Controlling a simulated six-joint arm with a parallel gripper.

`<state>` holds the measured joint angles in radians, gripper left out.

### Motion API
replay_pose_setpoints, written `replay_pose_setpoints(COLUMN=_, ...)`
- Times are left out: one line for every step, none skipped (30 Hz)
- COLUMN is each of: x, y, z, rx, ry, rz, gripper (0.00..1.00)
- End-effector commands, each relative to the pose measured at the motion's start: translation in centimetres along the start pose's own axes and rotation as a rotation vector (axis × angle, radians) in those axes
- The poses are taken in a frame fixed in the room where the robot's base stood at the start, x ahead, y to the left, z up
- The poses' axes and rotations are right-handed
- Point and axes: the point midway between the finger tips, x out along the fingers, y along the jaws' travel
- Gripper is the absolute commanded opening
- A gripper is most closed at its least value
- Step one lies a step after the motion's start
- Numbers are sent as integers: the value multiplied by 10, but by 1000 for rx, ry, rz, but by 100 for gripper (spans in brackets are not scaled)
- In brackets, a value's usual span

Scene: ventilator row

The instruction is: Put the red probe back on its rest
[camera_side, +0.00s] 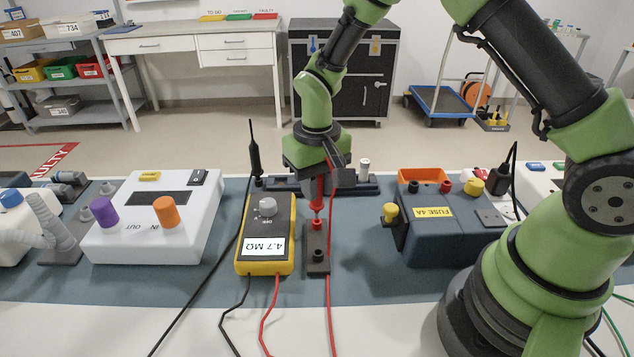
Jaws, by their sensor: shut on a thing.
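My gripper (322,178) points down at the middle of the bench and is shut on the red probe (317,196). The probe is upright, and its lower end is at the red socket (317,225) of a narrow dark block (318,266); I cannot tell whether the tip is inside. The block also has a black socket nearer the camera. A dark bar (362,186), which looks like the probe rest, lies behind the gripper and is partly hidden by it. The black probe (254,157) stands upright at the bar's left end.
A yellow multimeter (244,262) left of the block shows 4.7 MΩ, upside down. Red and black leads run towards the camera. A white unit (150,222) with purple and orange ports stands left. A blue-grey box (452,232) labelled FUSE 4A stands right.

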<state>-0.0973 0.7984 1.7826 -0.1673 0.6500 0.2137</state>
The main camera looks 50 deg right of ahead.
Motion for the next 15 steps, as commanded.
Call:
replay_pose_setpoints(x=0, y=0, z=0, rx=0, ry=0, rz=0, gripper=0)
replay_pose_setpoints(x=1, y=0, z=0, rx=0, ry=0, rz=0, gripper=0)
replay_pose_setpoints(x=1, y=0, z=0, rx=0, ry=-1, rz=0, gripper=0)
replay_pose_setpoints(x=2, y=0, z=0, rx=0, ry=-1, rz=0, gripper=0)
replay_pose_setpoints(x=2, y=0, z=0, rx=0, ry=-1, rz=0, gripper=0)
replay_pose_setpoints(x=3, y=0, z=0, rx=1, ry=-1, rz=0, gripper=0)
replay_pose_setpoints(x=4, y=0, z=0, rx=1, ry=-1, rz=0, gripper=0)
replay_pose_setpoints(x=5, y=0, z=0, rx=1, ry=-1, rz=1, gripper=0)
replay_pose_setpoints(x=6, y=0, z=0, rx=0, ry=-1, rz=1, gripper=0)
replay_pose_setpoints(x=6, y=0, z=0, rx=0, ry=-1, rz=0, gripper=0)
replay_pose_setpoints(x=7, y=0, z=0, rx=0, ry=-1, rz=0, gripper=0)
replay_pose_setpoints(x=8, y=0, z=0, rx=0, ry=0, rz=0, gripper=0)
replay_pose_setpoints(x=8, y=0, z=0, rx=0, ry=0, rz=0, gripper=0)
replay_pose_setpoints(x=9, y=0, z=0, rx=0, ry=0, rz=0, gripper=0)
replay_pose_setpoints(x=9, y=0, z=0, rx=0, ry=0, rz=0, gripper=0)
